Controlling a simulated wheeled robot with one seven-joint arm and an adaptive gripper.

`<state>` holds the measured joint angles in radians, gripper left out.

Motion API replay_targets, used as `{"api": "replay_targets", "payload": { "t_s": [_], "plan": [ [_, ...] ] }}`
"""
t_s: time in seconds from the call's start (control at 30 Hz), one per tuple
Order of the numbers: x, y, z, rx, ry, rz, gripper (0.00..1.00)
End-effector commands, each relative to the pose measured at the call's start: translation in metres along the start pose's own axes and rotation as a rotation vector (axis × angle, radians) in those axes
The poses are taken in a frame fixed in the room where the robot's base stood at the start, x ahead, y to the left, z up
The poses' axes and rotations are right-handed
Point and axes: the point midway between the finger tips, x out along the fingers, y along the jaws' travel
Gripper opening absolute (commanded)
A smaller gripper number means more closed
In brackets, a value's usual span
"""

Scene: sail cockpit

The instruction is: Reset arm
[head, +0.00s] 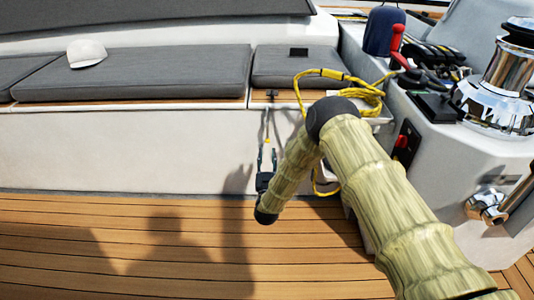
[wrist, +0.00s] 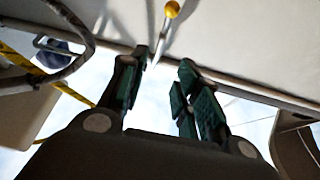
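My gripper (head: 268,158) is low in front of the white bench wall in the head view, with its fingers pointing up. In the wrist view my gripper (wrist: 160,70) shows two green-padded fingers standing well apart, with nothing clamped between the pads. A thin pale pointed rod with a yellow ball end (wrist: 172,9) shows beyond the gap between the fingertips. I cannot tell how far it is from them. My bent arm covers part of the cockpit corner in the head view.
Grey cushions (head: 150,73) line the bench, with a white cap (head: 87,53) on top. A yellow rope (head: 365,92) lies coiled at the bench's right end, close to my arm. A chrome winch (head: 497,85) stands at right. The teak deck (head: 190,270) is clear at left.

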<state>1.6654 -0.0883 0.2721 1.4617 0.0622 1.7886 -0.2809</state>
Motion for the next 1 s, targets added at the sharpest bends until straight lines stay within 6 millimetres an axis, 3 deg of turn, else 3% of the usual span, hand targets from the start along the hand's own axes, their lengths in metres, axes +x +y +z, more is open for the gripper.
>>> {"api": "replay_targets", "payload": {
  "t_s": [0.4,0.57,0.67,0.8,1.0],
  "plan": [
    [-0.001,0.001,0.001,-0.001,-0.006,-0.002,0.32],
    [-0.026,0.009,0.022,-0.006,-0.115,-0.034,0.32],
    [-0.062,0.021,0.047,-0.010,-0.263,-0.072,0.32],
    [-0.131,0.046,0.080,-0.017,-0.508,-0.117,0.32],
    [-0.236,0.085,0.104,-0.024,-0.840,-0.149,0.32]
  ]
}}
